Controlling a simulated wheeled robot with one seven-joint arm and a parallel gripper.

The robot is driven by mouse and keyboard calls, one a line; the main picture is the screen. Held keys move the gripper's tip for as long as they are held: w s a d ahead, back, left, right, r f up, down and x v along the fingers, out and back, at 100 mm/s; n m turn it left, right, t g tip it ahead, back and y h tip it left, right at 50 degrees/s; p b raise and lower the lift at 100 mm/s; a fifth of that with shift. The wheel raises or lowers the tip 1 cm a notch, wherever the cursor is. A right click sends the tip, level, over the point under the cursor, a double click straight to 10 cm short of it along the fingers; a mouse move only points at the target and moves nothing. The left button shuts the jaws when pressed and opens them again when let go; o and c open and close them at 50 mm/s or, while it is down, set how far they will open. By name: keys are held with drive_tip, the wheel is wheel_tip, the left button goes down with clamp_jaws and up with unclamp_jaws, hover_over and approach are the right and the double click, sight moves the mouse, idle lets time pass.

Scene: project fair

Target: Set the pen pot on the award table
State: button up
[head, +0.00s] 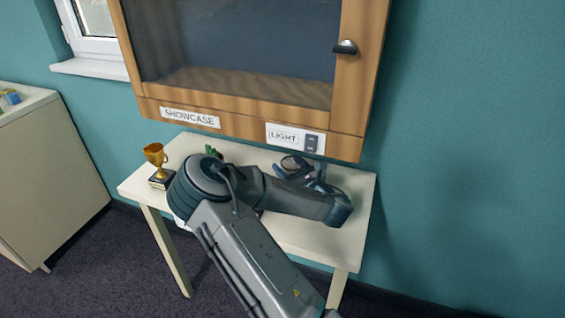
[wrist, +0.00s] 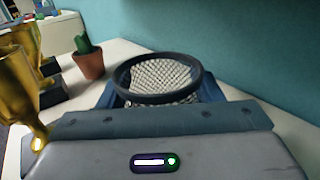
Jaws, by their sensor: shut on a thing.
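The pen pot (wrist: 160,76) is a round dark mesh cup with a thick rim, upright in the wrist view. My gripper (wrist: 160,99) is shut on it, with blue-grey fingers on either side of the pot. The award table (head: 297,239) is a pale table below the showcase. In the head view my gripper (head: 302,172) is over the right part of this table, and my arm hides much of the tabletop. Whether the pot's base touches the table is hidden.
A gold trophy (head: 155,157) on a dark base stands at the table's left end. A potted cactus (wrist: 88,62) stands behind my arm. The wooden showcase (head: 240,107) hangs above the table's back edge. The table's front right is clear.

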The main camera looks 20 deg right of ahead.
drive_tip(key=x, duration=0.3)
drive_tip(key=shift+r, duration=0.1)
drive_tip(key=shift+w+a+f, duration=0.15)
drive_tip(key=shift+w+f, duration=0.2)
drive_tip(key=shift+f, duration=0.5)
drive_tip(key=o, duration=1.1)
drive_tip(key=shift+f, duration=0.1)
